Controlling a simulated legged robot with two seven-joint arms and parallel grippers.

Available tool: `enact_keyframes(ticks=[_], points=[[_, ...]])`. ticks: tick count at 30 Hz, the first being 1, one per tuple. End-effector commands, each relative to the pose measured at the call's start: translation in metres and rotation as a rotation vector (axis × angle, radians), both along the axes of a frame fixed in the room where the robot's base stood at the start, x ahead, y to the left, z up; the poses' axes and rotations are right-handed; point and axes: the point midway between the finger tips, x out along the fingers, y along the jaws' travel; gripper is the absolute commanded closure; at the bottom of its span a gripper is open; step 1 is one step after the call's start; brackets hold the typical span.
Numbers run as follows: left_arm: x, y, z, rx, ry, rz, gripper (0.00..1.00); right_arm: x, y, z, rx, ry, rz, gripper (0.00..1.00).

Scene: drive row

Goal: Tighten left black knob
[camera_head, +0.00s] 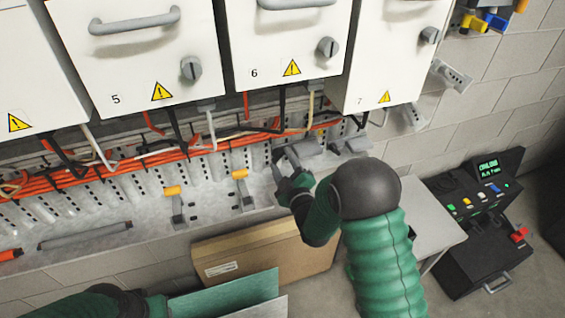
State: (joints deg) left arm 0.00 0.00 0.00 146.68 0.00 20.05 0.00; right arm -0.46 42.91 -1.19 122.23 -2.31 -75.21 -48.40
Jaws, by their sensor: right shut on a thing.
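A dark grey-black handle (302,148), which looks like the left black knob, stands on the metal ledge below cabinet 6. A similar dark handle (350,145) is to its right. My right gripper (282,174) is at the left one's lower left side, shut on it, though the dark fingers and the knob blend together and the exact contact is hard to see. My right forearm hides part of the ledge there.
White cabinets with grey turn knobs (191,68) overhang the ledge. Orange cables (120,165) run behind it. Two yellow-topped levers (173,191) (240,174) stand to the left. A cardboard box (265,250) is below, a small table (435,233) and a black control case (475,265) to the right.

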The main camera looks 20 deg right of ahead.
Motion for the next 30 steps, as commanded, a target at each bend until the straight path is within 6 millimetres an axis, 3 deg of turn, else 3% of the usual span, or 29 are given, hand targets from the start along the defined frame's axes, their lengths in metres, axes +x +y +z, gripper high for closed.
enact_keyframes(ticks=[11,30], points=[[0.000,0.000,-0.009,0.000,0.000,0.000,0.64,0.000,0.003,0.000,0.137,0.001,0.008,0.90],[0.000,0.000,-0.037,0.000,0.000,0.000,0.64,0.000,0.002,0.000,0.720,0.021,0.007,0.90]])
